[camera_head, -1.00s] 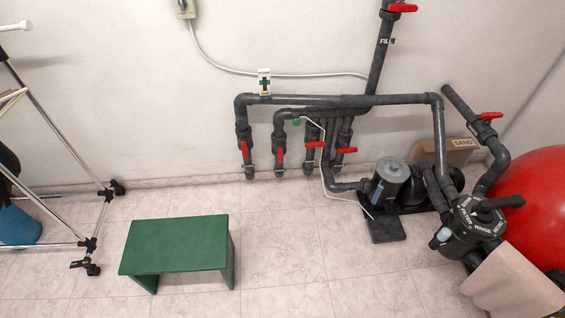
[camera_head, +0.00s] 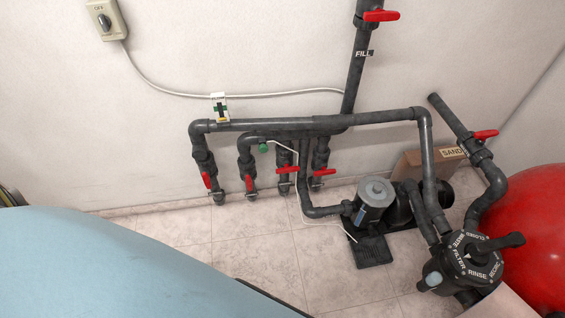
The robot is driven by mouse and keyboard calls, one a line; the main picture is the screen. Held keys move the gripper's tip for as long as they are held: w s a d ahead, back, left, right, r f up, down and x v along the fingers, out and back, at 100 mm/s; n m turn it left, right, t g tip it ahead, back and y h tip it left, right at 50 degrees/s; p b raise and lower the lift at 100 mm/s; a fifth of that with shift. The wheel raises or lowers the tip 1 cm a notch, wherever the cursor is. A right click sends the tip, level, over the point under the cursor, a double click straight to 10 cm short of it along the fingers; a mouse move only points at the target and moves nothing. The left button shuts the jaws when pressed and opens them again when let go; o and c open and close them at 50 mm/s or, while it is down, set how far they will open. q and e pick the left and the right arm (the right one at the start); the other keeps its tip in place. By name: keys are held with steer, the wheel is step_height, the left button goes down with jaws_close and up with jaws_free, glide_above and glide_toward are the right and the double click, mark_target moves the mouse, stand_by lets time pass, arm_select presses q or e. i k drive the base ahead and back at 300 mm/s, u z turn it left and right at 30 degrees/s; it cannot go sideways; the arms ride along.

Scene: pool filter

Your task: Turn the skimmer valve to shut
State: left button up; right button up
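Several red-handled valves sit in a row on dark grey vertical pipes low against the back wall. The leftmost handle (camera_head: 206,180) and the second handle (camera_head: 249,183) lie along their pipes. The third handle (camera_head: 288,169) and the rightmost handle (camera_head: 324,172) lie across theirs. I cannot read a skimmer label on any of them, so I cannot tell which is the skimmer valve. A round green tag (camera_head: 263,148) hangs by the second pipe. Neither of my grippers is in view.
A large pale-blue surface (camera_head: 110,265), which I cannot identify, covers the lower left. A pump (camera_head: 374,198), a multiport valve (camera_head: 475,258) and a red tank (camera_head: 540,220) stand at right. A FILL pipe (camera_head: 353,78) rises above. Tiled floor (camera_head: 270,258) before the valves is clear.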

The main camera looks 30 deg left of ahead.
mark_target(248, 181)
steer(key=u, duration=0.25)
steer(key=i, duration=1.1)
steer(key=u, duration=0.55)
